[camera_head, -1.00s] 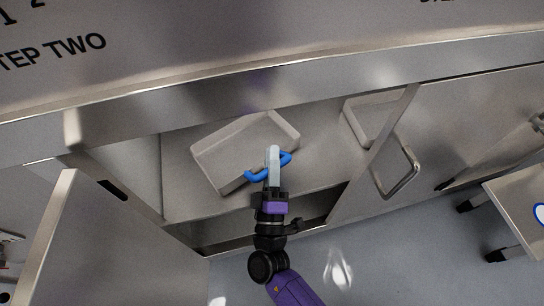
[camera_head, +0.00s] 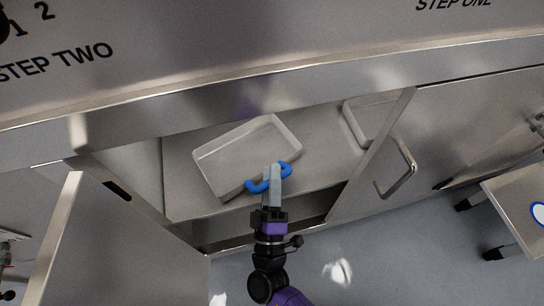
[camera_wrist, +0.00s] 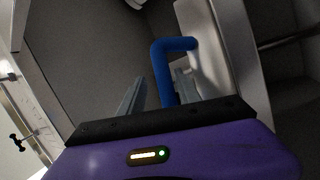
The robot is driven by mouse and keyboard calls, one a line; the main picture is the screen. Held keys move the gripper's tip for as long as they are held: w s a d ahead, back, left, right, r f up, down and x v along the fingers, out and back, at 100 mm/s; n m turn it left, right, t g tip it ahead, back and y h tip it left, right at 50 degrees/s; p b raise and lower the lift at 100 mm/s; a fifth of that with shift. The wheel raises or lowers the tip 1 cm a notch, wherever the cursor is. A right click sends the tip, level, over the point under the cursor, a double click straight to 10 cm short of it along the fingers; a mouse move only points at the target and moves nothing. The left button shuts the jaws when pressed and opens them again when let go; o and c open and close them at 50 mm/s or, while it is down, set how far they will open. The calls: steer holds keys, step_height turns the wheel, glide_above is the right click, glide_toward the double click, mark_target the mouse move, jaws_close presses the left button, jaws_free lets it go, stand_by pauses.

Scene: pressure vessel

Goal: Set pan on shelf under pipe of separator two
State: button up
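The grey rectangular pan (camera_head: 245,155) with a blue handle (camera_head: 256,187) lies on the metal shelf (camera_head: 182,190) inside the open compartment, under the counter's front edge. Its open side faces up and it sits at an angle. My gripper (camera_head: 272,172) is at the handle, pointing into the compartment. In the wrist view my gripper (camera_wrist: 158,85) has its two fingers apart, with the blue handle (camera_wrist: 162,70) between them and a gap beside the left finger. The pipe of separator two cannot be made out.
A second pan-like grey tray (camera_head: 372,115) is to the right, partly behind a panel with a metal handle (camera_head: 408,172). An open door (camera_head: 65,235) stands at the left. A small table (camera_head: 515,205) is at the right. "STEP TWO" marks the counter's upper left.

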steer(key=v, duration=0.7)
steer(key=shift+s, duration=0.15)
steer(key=shift+f, duration=0.1)
steer(key=s+d+f+m+g+h, duration=0.1)
steer(key=s+d+f+g, duration=0.1)
steer(key=d+f+g, duration=0.35)
steer(key=s+d+f+m+g+h, duration=0.2)
steer(key=d+f, duration=0.4)
steer(key=d, duration=0.5)
steer(key=s+d+f+m+g+y, duration=0.2)
steer(key=s+d+f+g, duration=0.15)
steer(key=s, duration=0.45)
steer(key=s+r+m+y, duration=0.2)
steer(key=s+r+m, duration=0.1)
steer(key=s+r, duration=0.5)
step_height(320, 180, up, 19)
steer(key=s+m+t, duration=0.1)
steer(key=m+t, duration=0.2)
steer(key=m, duration=0.3)
steer(key=shift+s+d+f+t+h, duration=0.25)
steer(key=shift+d+t+h, duration=0.05)
steer(key=shift+d, duration=0.15)
